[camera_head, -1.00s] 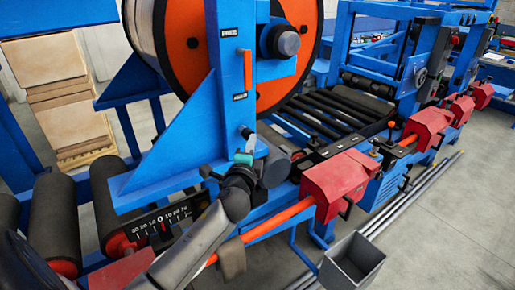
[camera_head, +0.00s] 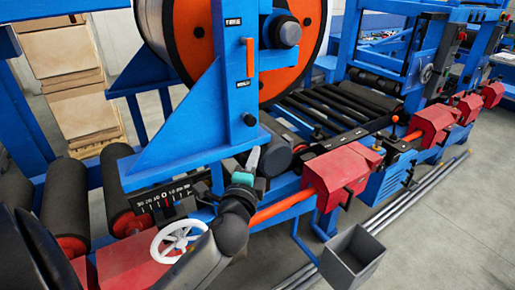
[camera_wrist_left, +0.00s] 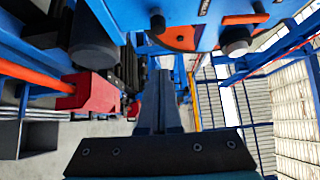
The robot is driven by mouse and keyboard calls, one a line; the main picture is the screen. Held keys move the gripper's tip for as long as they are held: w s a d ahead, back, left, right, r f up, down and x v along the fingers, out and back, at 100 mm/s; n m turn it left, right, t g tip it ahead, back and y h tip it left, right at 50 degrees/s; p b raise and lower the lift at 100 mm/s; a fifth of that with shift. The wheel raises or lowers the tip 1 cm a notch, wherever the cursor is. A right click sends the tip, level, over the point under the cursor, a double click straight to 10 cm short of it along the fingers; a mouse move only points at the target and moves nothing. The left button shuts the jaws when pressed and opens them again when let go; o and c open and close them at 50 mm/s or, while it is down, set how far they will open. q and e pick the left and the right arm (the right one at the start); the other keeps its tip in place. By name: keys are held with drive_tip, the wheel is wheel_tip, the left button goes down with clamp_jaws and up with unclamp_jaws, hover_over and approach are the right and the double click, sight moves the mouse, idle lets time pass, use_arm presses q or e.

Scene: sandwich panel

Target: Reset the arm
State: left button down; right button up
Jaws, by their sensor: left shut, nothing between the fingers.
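My left arm rises from the bottom middle of the head view. Its gripper (camera_head: 254,159), with a teal band at its base, points up in front of the blue triangular bracket (camera_head: 190,125). In the left wrist view the gripper's two grey fingers (camera_wrist_left: 161,95) lie together in the middle, with nothing between them. The fingers appear apart from the machine, though their exact gap to it is hard to judge. My right gripper is in neither view now.
A white handwheel (camera_head: 177,240), a scale plate (camera_head: 163,196) and dark rollers (camera_head: 75,195) are left of the arm. A red box (camera_head: 338,178) on an orange rail and a grey bin (camera_head: 352,258) are to the right. Open floor lies at far right.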

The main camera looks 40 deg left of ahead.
use_arm(q)
drive_tip(key=shift+s+d, duration=0.1)
drive_tip(key=shift+s, duration=0.3)
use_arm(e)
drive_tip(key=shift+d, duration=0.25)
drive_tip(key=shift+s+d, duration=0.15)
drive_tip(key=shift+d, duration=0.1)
use_arm(q)
drive_tip(key=shift+f, duration=0.1)
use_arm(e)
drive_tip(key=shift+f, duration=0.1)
